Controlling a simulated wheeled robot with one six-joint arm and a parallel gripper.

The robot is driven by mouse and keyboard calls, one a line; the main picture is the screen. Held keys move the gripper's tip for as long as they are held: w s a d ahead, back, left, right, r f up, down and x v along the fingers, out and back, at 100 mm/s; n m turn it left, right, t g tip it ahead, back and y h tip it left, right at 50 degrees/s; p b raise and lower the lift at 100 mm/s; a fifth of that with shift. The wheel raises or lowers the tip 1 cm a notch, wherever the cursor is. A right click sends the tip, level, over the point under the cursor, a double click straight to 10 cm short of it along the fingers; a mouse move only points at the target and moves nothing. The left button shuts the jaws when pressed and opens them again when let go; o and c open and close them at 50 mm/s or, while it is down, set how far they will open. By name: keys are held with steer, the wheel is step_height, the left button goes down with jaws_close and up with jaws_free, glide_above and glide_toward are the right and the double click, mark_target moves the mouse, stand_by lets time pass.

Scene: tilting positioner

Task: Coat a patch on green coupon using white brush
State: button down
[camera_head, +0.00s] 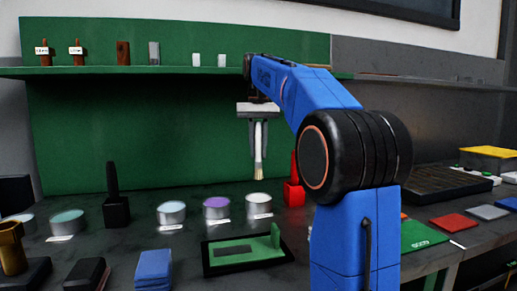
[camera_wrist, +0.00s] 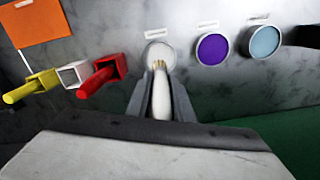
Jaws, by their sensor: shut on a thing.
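My gripper (camera_head: 258,124) is shut on the white brush (camera_head: 259,158), which hangs upright with its pale bristles down. In the wrist view, the brush (camera_wrist: 161,100) sits between the two fingers. Its tip shows above the open can with white contents (camera_head: 259,204), apart from it in the head view. A flat green coupon (camera_head: 424,236) with white marking lies at the right of the bench, partly behind my arm. Another green plate (camera_head: 262,256), with a dark grey rectangle on it, sits in a black frame at the front centre.
Purple (camera_head: 216,206) and pale blue (camera_head: 171,211) cans stand left of the white can. A red holder (camera_head: 293,192) stands at its right. In the wrist view, a white holder (camera_wrist: 72,75) sits between the red and yellow ones. A green shelf (camera_head: 150,72) runs behind.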

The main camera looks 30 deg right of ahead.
mark_target(259, 168)
steer(key=shift+f, duration=2.8)
steer(key=shift+f, duration=0.6)
steer(key=shift+r, duration=3.55)
steer(key=shift+s, duration=0.1)
